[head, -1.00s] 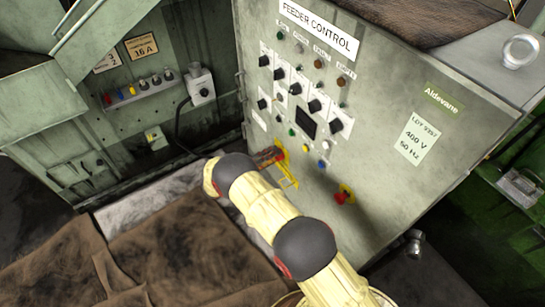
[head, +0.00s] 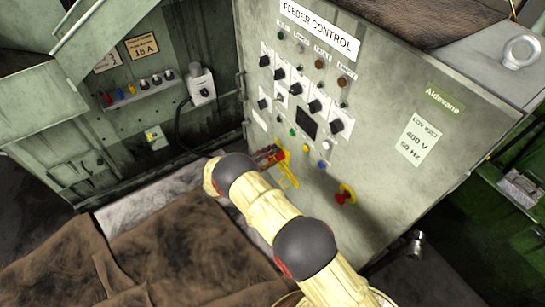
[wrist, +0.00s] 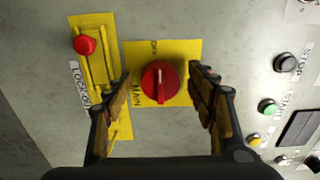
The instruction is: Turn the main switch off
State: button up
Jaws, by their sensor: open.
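The main switch (wrist: 151,83) is a round red knob on a yellow plate marked MAIN and OFF, on the grey cabinet front. A white line on the knob runs up and down in the wrist view. My gripper (wrist: 160,78) is open, with one finger left and one right of the knob. A gap shows between each finger and the knob, and I cannot tell how far the tips are from the panel. In the head view my gripper (head: 268,157) is at the cabinet's lower left, partly covering the switch.
A yellow lockout piece with a red knob (wrist: 85,45) sits left of the switch. Stop (wrist: 286,62) and start (wrist: 267,106) buttons lie to the right. A red button on yellow (head: 345,195) is lower on the feeder control cabinet (head: 385,185). Brown cloth (head: 170,250) lies below.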

jog(key=shift+s, duration=0.1)
jog(key=v, duration=1.2)
dwell(0.4)
